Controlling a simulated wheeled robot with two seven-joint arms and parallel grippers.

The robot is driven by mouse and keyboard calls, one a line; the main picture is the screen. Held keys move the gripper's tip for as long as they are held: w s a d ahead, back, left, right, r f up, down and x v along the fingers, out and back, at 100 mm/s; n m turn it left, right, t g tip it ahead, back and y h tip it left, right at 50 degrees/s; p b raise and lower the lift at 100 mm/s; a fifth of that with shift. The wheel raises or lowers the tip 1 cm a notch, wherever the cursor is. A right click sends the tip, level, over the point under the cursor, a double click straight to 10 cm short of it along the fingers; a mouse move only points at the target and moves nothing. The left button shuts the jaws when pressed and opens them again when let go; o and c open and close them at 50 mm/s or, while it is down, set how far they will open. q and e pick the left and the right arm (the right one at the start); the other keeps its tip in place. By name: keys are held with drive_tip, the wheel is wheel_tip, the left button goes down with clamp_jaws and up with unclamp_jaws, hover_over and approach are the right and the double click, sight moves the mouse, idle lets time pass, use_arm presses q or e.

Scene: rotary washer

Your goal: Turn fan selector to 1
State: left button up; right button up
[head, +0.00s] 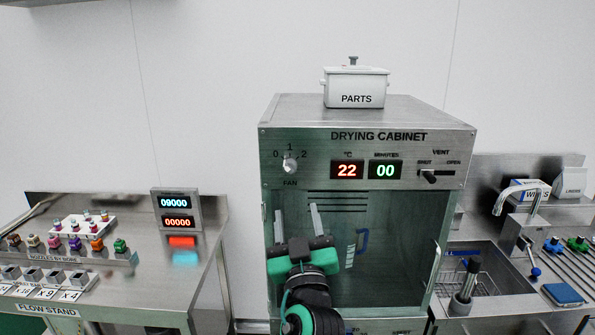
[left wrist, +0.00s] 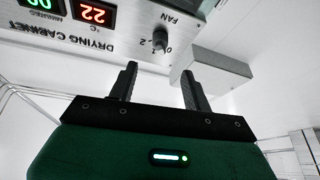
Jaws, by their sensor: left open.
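The fan selector (head: 290,165) is a small round knob on the upper left of the drying cabinet's (head: 365,115) front panel, below the marks 0, 1 and 2. Which mark it points to is too small to tell. It also shows upside down in the left wrist view (left wrist: 160,41), beyond the fingertips. My left gripper (head: 297,216) is in front of the cabinet, below the knob. Its fingers (left wrist: 158,72) are open, apart and empty, and do not touch the knob. My right gripper is not in view.
The cabinet has a glass door (head: 385,260), red and green displays, and a vent slider (head: 430,177) at right. A PARTS box (head: 355,88) stands on top. A flow stand (head: 95,275) is at left, a sink (head: 478,283) at right.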

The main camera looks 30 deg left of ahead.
sight(291, 174)
use_arm(q)
drive_tip(key=p+x, duration=0.5)
drive_tip(key=x, duration=0.5)
drive_tip(key=shift+r, duration=0.15)
drive_tip(key=shift+w+a+r, duration=0.1)
drive_tip(key=shift+w+a, duration=0.45)
drive_tip(key=shift+w, duration=0.1)
drive_tip(key=c, duration=1)
